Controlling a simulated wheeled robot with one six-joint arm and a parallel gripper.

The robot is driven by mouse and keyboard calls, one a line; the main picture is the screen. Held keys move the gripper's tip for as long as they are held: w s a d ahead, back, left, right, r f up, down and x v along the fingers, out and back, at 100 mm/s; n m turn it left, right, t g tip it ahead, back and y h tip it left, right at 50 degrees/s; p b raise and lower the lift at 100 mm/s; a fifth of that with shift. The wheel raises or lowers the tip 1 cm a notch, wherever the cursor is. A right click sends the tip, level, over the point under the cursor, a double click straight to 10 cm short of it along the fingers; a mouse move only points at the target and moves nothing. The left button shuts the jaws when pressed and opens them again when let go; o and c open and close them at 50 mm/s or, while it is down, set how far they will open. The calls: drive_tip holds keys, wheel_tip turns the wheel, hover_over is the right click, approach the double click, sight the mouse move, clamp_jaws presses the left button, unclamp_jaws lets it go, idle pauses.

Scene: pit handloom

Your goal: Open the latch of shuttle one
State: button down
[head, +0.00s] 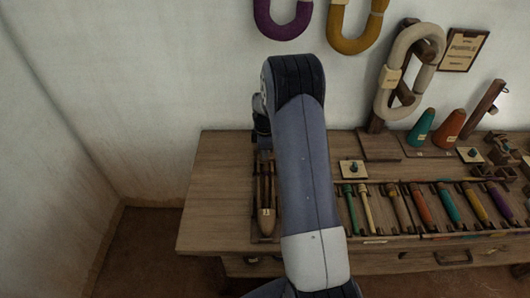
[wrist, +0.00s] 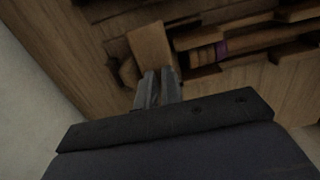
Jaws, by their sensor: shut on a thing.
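Boat-shaped wooden shuttles (head: 266,218) lie side by side at the left end of the bench, partly covered by my arm. The nearer tip carries a small pale label. In the wrist view, my gripper (wrist: 158,90) has its two grey fingers close together at the near edge of a light wooden block (wrist: 150,46), which looks like the latch. The fingers appear shut on it; the exact contact is too dark to make out. A rounded wooden end (wrist: 128,72) lies just left of the fingers.
A wooden piece with a purple band (wrist: 221,49) lies right of the fingers. On the bench (head: 220,165), several coloured bobbins (head: 420,205) lie in a row right of my arm. Green (head: 421,128) and orange (head: 449,130) cones stand behind. The bench's left end is bare.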

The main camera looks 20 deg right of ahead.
drive_tip(key=c, duration=1.6)
unclamp_jaws()
drive_tip(key=shift+o, duration=0.2)
